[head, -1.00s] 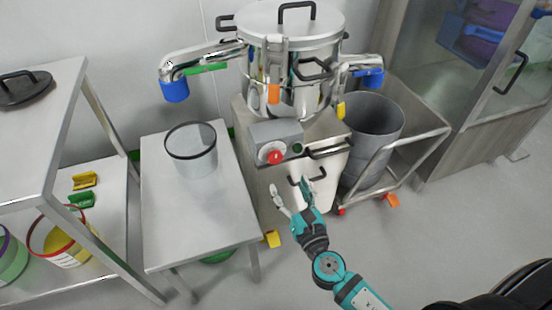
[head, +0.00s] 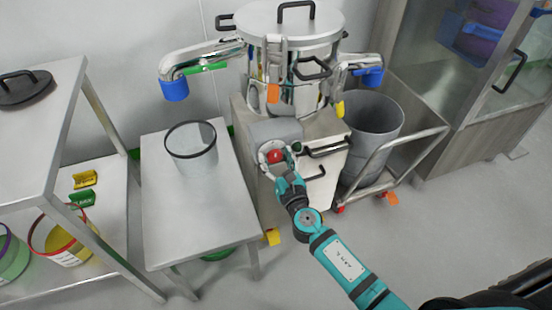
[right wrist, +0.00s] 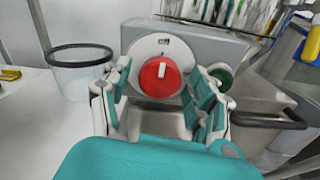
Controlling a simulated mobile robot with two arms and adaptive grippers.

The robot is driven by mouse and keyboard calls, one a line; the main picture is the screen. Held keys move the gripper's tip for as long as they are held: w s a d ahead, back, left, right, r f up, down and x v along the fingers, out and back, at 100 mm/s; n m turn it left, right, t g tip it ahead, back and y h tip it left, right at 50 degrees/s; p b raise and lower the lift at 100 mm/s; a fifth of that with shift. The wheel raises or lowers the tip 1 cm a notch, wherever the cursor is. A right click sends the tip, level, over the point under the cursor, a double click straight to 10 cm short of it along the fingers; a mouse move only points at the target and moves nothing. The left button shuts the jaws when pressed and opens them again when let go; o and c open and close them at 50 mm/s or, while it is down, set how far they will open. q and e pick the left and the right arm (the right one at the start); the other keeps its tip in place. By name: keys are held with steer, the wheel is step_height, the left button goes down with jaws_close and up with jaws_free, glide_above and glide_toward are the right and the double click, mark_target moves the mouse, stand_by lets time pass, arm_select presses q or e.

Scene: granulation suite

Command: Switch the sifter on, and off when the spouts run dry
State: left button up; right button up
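The sifter (head: 292,65) is a steel drum with a lid, standing on a steel cabinet. Its control box (head: 262,131) carries a red rotary knob (head: 275,156) on a pale round plate and a green button (head: 296,148). My right gripper (right wrist: 162,95) is open, its fingers on either side of the red knob (right wrist: 160,77), which has a white mark near upright. I cannot tell whether the fingers touch it. The left spout (head: 174,90) has a blue end above a clear container (head: 191,150); the right spout (head: 370,76) is above a grey bin (head: 374,125). My left gripper is not in view.
The clear container stands on a steel table (head: 190,225). The grey bin sits on a wheeled cart (head: 415,140). A steel shelf unit (head: 45,130) is at the left, with tubs below. A glass-fronted cabinet (head: 480,90) is at the right. Floor in front is free.

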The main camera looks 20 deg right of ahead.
steer(key=c, duration=1)
